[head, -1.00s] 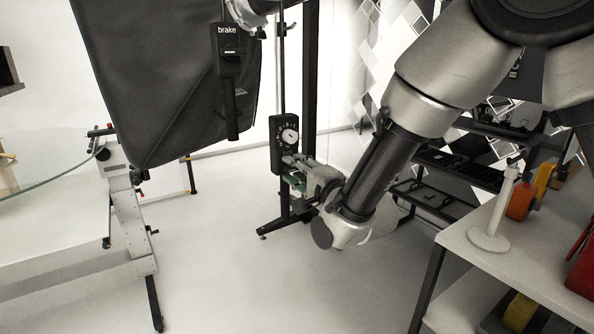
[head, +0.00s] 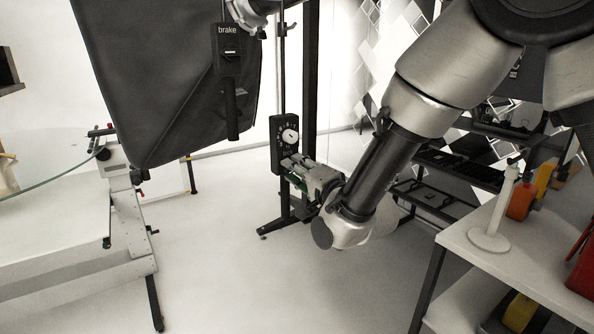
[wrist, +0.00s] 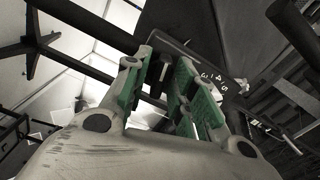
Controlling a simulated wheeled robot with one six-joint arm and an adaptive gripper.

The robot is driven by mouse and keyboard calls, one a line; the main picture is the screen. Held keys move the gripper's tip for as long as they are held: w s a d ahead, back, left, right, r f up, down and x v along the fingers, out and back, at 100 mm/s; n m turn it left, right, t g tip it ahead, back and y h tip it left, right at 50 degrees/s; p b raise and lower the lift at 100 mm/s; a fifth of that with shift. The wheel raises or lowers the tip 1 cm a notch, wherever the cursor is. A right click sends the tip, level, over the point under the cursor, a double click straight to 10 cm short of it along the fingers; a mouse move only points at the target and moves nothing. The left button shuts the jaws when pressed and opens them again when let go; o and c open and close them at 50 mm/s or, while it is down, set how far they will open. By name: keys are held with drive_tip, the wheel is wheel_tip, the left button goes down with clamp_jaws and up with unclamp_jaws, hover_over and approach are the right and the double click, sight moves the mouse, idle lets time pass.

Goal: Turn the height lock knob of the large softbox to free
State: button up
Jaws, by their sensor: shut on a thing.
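The large softbox (head: 165,70) is a big black fabric hood at the upper left in the head view. A black control plate (head: 276,128) hangs on a thin dark pole right of it, with a white round dial (head: 290,135) and small marks around it. My gripper (head: 290,163) is at the lower part of this plate, just below the dial. In the wrist view its green-padded fingers (wrist: 157,85) are shut on a small dark piece (wrist: 155,73), which I take as the height lock knob, mostly hidden by the fingers. White numerals show on the plate (wrist: 222,82) beside them.
A black box marked "brake" (head: 228,50) with a handle hangs left of the plate. A dark stand (head: 311,90) rises close behind. A white table (head: 55,225) stands at left, a white-topped workbench (head: 530,250) at right.

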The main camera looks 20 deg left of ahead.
drive_tip(key=shift+f+n, duration=0.1)
drive_tip(key=shift+n, duration=7.5)
drive_tip(key=o, duration=0.7)
drive_tip(key=shift+s+d, duration=0.1)
